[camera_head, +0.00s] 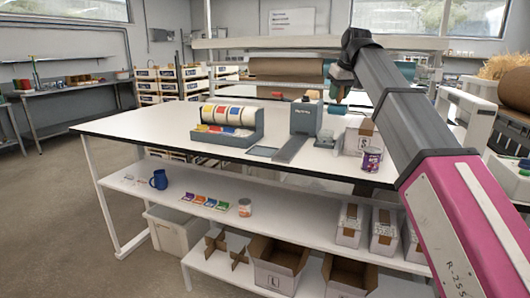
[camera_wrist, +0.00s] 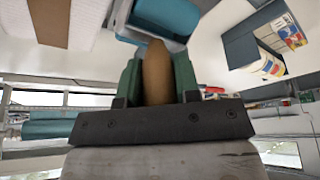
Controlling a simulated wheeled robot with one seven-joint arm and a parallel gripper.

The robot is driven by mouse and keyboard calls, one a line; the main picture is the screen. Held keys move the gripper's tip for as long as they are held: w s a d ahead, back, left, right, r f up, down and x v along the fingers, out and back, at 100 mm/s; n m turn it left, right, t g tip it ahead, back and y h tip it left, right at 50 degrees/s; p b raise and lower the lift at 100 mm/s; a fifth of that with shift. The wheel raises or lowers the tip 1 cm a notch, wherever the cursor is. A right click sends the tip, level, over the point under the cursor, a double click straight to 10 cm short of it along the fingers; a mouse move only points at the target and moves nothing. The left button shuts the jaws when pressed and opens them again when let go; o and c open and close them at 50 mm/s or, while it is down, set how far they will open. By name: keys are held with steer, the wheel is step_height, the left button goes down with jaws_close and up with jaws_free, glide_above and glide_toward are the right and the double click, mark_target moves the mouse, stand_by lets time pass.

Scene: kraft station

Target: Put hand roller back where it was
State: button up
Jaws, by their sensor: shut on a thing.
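The hand roller has a brown wooden handle (camera_wrist: 157,75) and a teal roller head (camera_wrist: 168,18). My gripper (camera_wrist: 157,62), with green fingers, is shut on the handle in the wrist view, and the roller head lies beyond the fingertips. In the head view my gripper (camera_head: 341,78) is above the back right part of the white worktable (camera_head: 150,124). The roller shows small below it there (camera_head: 337,108). It appears held above the table, but the exact gap is hard to tell.
A grey dispenser (camera_head: 248,139) with several coloured label rolls and a grey upright device (camera_head: 302,118) stand on the table. A white box (camera_head: 352,142) and a purple can (camera_head: 371,160) stand at right. A brown paper roll (camera_head: 285,68) hangs behind. The table's left part is clear.

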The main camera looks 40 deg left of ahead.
steer(key=s+a+f, duration=0.2)
steer(key=s+a, duration=0.9)
steer(key=s, duration=0.1)
steer(key=s+a+f, duration=0.2)
steer(key=s+a, duration=0.9)
steer(key=a, duration=0.1)
steer(key=shift+n, duration=0.4)
steer(key=shift+w+f, duration=5.45)
steer(key=shift+f, duration=0.05)
steer(key=shift+f, duration=0.15)
steer(key=o, duration=0.8)
steer(key=v, duration=1.2)
steer(key=shift+w+d, duration=0.1)
